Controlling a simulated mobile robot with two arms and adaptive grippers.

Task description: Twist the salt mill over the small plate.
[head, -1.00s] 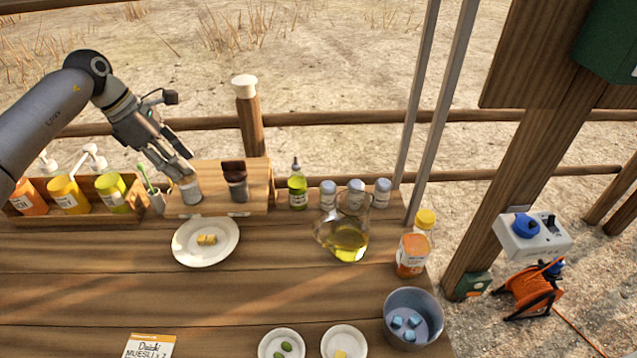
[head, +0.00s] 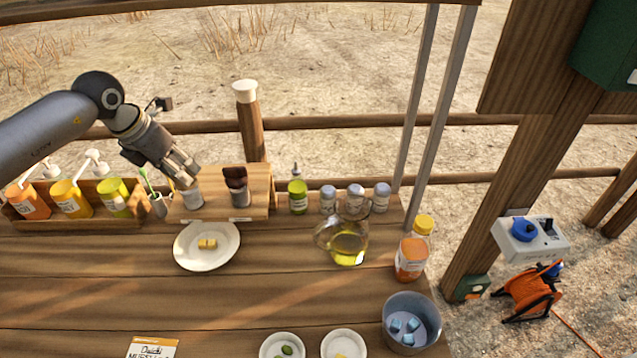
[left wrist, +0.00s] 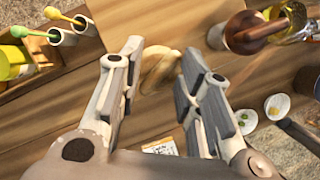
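The salt mill (head: 193,197) stands upright on the wooden rack behind the plate, with a clear body and white label. Its top is hidden by my left gripper (head: 187,181) in the head view. In the left wrist view a pale beige rounded shape (left wrist: 160,68), apparently the mill's top, shows between the two separated fingers of the left gripper (left wrist: 158,75). Contact is not clear. My right gripper is not in view.
A dark-topped mill (head: 237,186) stands close right of the salt mill. Left is a crate of bottles (head: 85,224) and a brush cup (head: 159,205). Right are a green bottle (head: 298,197), several jars, an oil jug (head: 347,243) and a metal pot (head: 390,333). The table's middle is clear.

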